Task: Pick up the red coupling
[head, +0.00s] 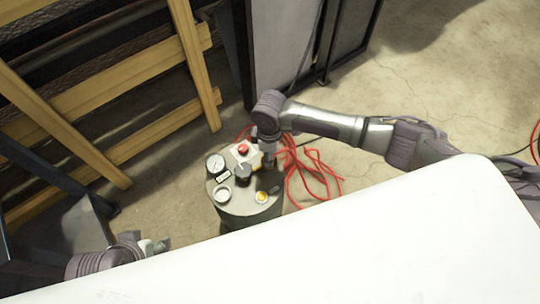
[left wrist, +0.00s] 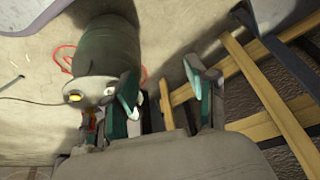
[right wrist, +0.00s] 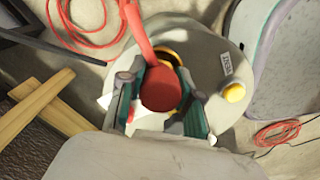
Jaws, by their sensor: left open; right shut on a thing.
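The red coupling (right wrist: 161,90) is a round red piece between the fingers of my right gripper (right wrist: 160,96), seen in the right wrist view. My right gripper is shut on it, over the top of the grey drum (right wrist: 205,40). A red hose-like strip (right wrist: 138,25) runs up in the picture from the coupling. In the head view my right gripper (head: 267,152) is at the drum's upper right edge, and I cannot make out the coupling there. My left gripper (left wrist: 162,82) is open and empty, left of and apart from the drum in the head view.
The drum top carries a gauge (head: 215,163), a red button (head: 243,149), a dark knob (head: 243,173) and a yellow button (head: 262,197). Red hose (head: 315,172) lies on the floor beside it. Wooden bars (head: 120,75) stand at left. A white panel (head: 400,230) fills the front.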

